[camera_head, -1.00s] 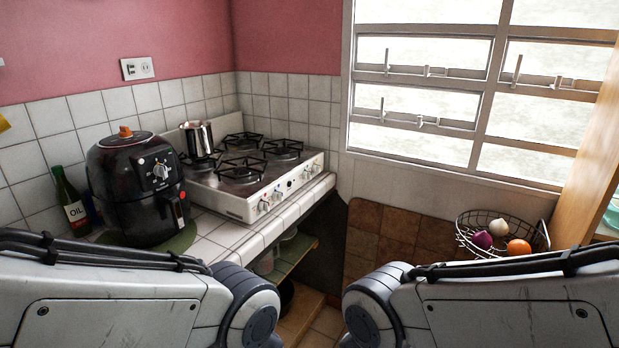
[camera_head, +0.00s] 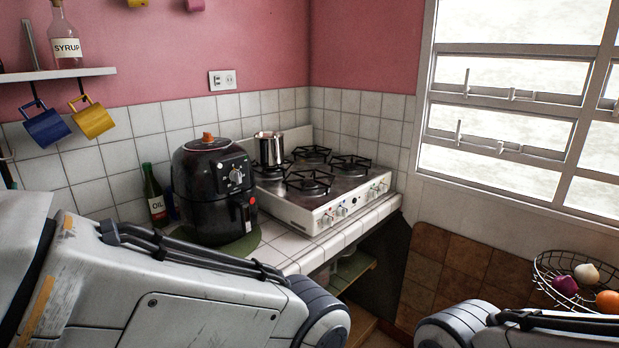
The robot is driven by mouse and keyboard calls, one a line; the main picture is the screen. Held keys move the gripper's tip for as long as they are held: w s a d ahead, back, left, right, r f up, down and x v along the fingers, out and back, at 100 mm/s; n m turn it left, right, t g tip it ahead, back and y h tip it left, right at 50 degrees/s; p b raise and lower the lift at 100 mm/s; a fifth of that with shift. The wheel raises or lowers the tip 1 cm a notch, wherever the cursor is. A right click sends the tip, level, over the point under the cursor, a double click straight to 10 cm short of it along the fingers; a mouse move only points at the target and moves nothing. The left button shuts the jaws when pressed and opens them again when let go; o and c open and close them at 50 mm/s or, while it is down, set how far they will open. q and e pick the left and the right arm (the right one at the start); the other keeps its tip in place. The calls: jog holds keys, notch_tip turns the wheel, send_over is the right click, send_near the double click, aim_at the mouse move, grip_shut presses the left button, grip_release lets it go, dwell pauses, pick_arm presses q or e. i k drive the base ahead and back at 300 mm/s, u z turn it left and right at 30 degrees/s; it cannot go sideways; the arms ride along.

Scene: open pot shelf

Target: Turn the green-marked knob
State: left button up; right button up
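The stove (camera_head: 320,190) stands on the white tiled counter, with a row of small knobs (camera_head: 342,211) along its front panel. The knobs carry tiny coloured marks, too small for me to tell which one is green. The black air fryer (camera_head: 213,190) left of the stove also has a dial (camera_head: 236,175) on its front. My two arms show at the bottom left and bottom right, in front of the counter. Neither gripper is in view.
A metal pot (camera_head: 269,148) stands at the stove's back left. An oil bottle (camera_head: 154,194) is left of the air fryer. A wire fruit basket (camera_head: 548,277) is at the right. A wall shelf (camera_head: 55,74) with hanging mugs (camera_head: 92,118) is at upper left.

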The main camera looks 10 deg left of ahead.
aim_at(373, 193)
jog(key=z, duration=0.3)
jog(key=i, duration=1.9)
jog(key=z, duration=0.55)
